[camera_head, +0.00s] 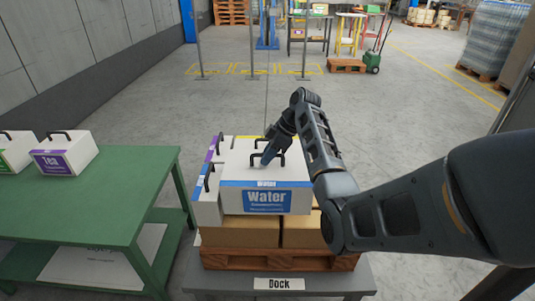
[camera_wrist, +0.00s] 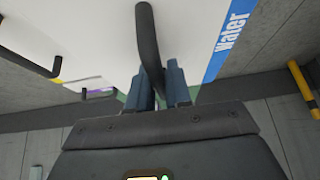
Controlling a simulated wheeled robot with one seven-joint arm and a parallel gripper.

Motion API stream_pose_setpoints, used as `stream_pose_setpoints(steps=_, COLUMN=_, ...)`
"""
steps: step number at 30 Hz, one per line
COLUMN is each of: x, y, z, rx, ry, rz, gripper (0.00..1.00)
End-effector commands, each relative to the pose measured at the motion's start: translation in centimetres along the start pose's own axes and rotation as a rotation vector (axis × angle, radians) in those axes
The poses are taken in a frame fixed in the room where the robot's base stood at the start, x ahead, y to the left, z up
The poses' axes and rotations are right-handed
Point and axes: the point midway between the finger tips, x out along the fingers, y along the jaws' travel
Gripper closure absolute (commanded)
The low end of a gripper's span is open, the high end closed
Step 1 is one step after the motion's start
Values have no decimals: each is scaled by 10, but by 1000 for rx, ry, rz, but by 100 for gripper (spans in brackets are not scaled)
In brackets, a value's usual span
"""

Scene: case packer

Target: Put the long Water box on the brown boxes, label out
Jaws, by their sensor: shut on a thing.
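The long Water box (camera_head: 237,173) is white with a blue label and a black top handle (camera_head: 283,158). It is level over the front of the brown boxes (camera_head: 240,233), its large Water label facing me. I cannot tell if it rests on them or hangs just above. My gripper (camera_head: 268,158) is shut on its handle. In the wrist view my fingers (camera_wrist: 160,88) close around the black handle (camera_wrist: 147,35), and the blue strip (camera_wrist: 229,42) reads Water. The rear of the brown boxes is hidden.
White boxes with handles (camera_head: 206,210) stand close at the left of the Water box. The brown boxes sit on a wooden pallet (camera_head: 270,260) on the Dock stand (camera_head: 325,282). A green table (camera_head: 100,195) at left holds a purple-labelled Tea box (camera_head: 66,155) and another box.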

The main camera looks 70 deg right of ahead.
Motion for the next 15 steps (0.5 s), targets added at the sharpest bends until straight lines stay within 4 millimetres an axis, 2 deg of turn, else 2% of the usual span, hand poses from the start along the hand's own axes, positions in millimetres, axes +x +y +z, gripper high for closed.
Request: stream_pose_setpoints(steps=15, x=26, y=2, z=15, rx=-1, ry=4, rz=0, gripper=100)
